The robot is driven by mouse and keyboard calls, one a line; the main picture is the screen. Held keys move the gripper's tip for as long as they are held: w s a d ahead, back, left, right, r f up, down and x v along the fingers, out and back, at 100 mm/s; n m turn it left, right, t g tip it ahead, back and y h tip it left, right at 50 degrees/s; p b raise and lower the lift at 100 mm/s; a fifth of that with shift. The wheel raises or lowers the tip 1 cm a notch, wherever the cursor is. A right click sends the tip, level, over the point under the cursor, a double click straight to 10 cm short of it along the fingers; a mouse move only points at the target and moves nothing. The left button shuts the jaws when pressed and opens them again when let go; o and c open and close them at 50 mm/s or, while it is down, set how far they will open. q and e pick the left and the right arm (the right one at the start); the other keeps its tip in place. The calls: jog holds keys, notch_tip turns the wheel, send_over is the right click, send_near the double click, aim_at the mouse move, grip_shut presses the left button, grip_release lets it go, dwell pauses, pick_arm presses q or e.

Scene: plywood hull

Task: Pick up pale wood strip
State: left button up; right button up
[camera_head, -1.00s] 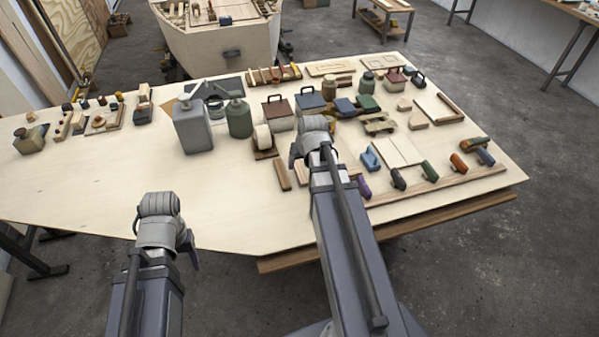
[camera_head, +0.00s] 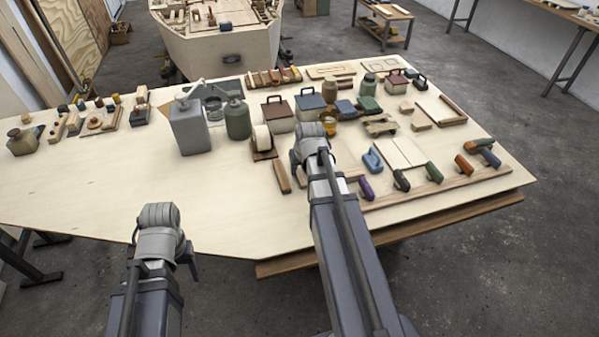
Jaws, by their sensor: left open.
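Small wood strips lie on the plywood table left of my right gripper. One tan strip (camera_head: 283,178) is in clear view, and a second strip (camera_head: 301,176) beside it is partly covered by my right arm. I cannot tell which is the pale wood strip. My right gripper (camera_head: 298,158) hangs over the table near them, its fingers mostly hidden behind its wrist. My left gripper (camera_head: 191,264) is open and low at the table's front edge, away from the strips, with no object visible in it.
A tape roll on a wood holder (camera_head: 263,144) stands just behind the strips. A grey can (camera_head: 190,127) and a green bottle (camera_head: 238,120) stand further left. The table's (camera_head: 110,190) front left is clear.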

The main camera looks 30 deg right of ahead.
aim_at(300, 172)
grip_shut()
jog(key=shift+r, duration=0.1)
notch_tip(300, 172, up, 10)
jog(key=p, duration=1)
jog(key=d+f, duration=0.1)
jog(key=d, duration=0.8)
jog(key=shift+b, duration=0.4)
